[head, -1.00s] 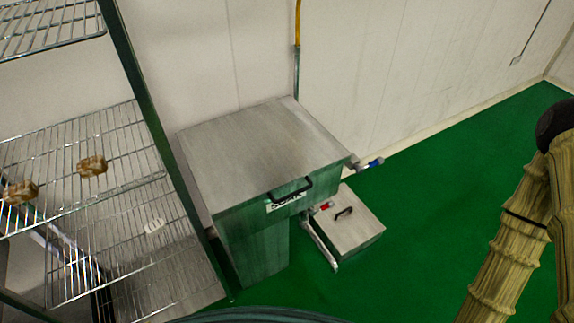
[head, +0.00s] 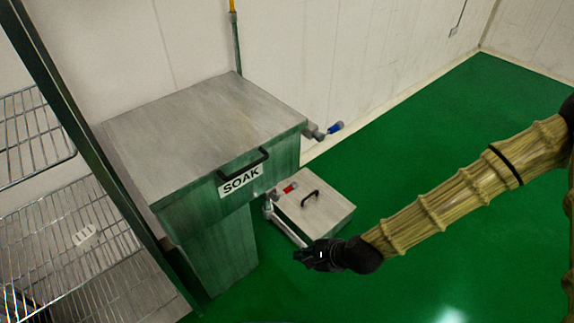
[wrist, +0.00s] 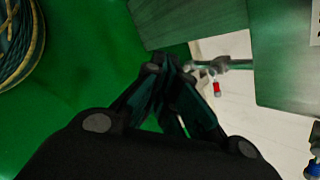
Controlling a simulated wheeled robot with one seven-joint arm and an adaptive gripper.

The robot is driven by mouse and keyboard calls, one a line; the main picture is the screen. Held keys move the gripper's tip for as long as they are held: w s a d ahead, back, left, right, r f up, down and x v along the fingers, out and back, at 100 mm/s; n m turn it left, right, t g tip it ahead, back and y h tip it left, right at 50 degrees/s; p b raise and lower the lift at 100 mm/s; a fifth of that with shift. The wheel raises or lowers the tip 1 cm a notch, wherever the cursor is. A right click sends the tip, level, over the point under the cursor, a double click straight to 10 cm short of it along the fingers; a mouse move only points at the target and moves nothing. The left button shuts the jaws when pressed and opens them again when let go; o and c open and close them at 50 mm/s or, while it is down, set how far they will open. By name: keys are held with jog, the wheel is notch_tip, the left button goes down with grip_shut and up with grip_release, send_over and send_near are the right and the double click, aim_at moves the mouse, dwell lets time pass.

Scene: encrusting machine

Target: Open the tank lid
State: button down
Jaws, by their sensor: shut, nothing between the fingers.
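The soak tank (head: 212,240) is a metal box with a "SOAK" label on its front. Its flat grey lid (head: 205,130) lies closed on top. A black handle (head: 243,166) sits at the lid's front edge, above the label. My gripper (head: 300,255) is in front of the tank, low and to the right of the handle, apart from it. In the wrist view my gripper (wrist: 172,66) is shut and empty, with the tank's green-tinted metal side (wrist: 190,22) beyond the fingertips. The lid handle is not visible in the wrist view.
A smaller metal box (head: 312,208) with a black handle stands on the floor right of the tank. A pipe with a red valve (head: 290,188) and a blue valve (head: 335,127) are near it. A wire rack (head: 75,235) stands close on the left. Green floor is free at right.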

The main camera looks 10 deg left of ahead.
jog(key=w+a+r+m+t+y+b, duration=0.1)
jog(key=w+a+r+m+b, duration=0.1)
jog(key=w+r+m+b, duration=0.3)
jog(key=w+a+m+t+y+b, duration=0.1)
jog(key=w+a+t+b, duration=0.1)
jog(key=w, duration=0.5)
jog(key=m+t+y+b, duration=0.2)
jog(key=m+b, duration=0.3)
send_near(280, 147)
notch_tip(280, 147, down, 3)
jog(key=s+d, duration=0.2)
jog(key=b+x, duration=0.1)
jog(key=x, duration=0.8)
jog(key=shift+w+a+f, duration=0.2)
jog(key=shift+w+f, duration=0.05)
jog(key=shift+w, duration=0.05)
notch_tip(280, 147, up, 2)
jog(key=shift+d+r, duration=0.1)
jog(key=shift+s+r, duration=0.1)
jog(key=shift+r, duration=0.9)
